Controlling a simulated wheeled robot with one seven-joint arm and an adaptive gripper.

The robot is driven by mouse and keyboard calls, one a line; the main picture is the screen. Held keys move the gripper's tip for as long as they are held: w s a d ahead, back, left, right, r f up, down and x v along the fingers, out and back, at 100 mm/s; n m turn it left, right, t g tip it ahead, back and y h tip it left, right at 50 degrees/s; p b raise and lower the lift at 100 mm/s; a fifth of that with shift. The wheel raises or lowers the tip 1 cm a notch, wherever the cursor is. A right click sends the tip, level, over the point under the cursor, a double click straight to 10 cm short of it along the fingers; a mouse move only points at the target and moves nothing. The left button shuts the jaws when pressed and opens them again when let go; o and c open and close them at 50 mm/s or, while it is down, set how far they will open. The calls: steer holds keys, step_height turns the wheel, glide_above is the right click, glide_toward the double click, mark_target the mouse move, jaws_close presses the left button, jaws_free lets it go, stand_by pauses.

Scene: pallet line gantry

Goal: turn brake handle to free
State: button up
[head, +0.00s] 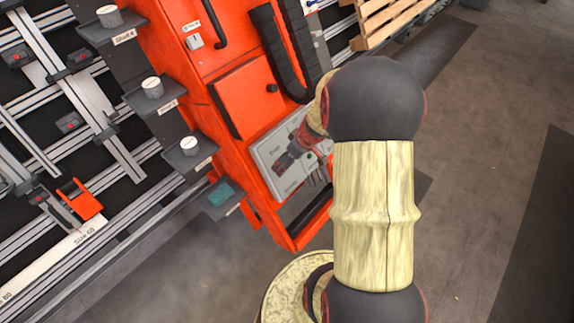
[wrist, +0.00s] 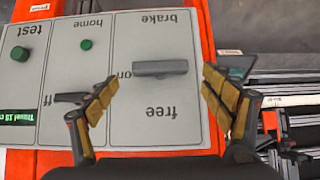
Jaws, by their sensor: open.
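The brake handle (wrist: 160,68) is a grey bar on the light grey panel (wrist: 160,118). It lies crosswise in the wrist view, in the column lettered "brake". The word "on" is at its left end and "free" is below it; the lettering appears upside down. My gripper (wrist: 160,76) is open, with one finger on each side of the handle. I see no contact between the fingers and the handle. In the head view my gripper (head: 296,150) is in front of the panel (head: 264,153) on the orange cabinet and hides much of it, including the handle.
Beside the brake column are a dark switch (wrist: 70,98), a green button (wrist: 86,44) under "home", another (wrist: 19,55) under "test", and a display (wrist: 17,116). Shelves with white knobs (head: 152,87) line the cabinet's left side. The floor at right (head: 480,150) is clear.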

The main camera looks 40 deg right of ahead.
steer(key=x, duration=0.3)
steer(key=shift+b, duration=0.35)
steer(key=shift+r, duration=0.1)
steer(key=shift+c, duration=1.4)
steer(key=c, duration=0.7)
steer(key=shift+c, duration=0.9)
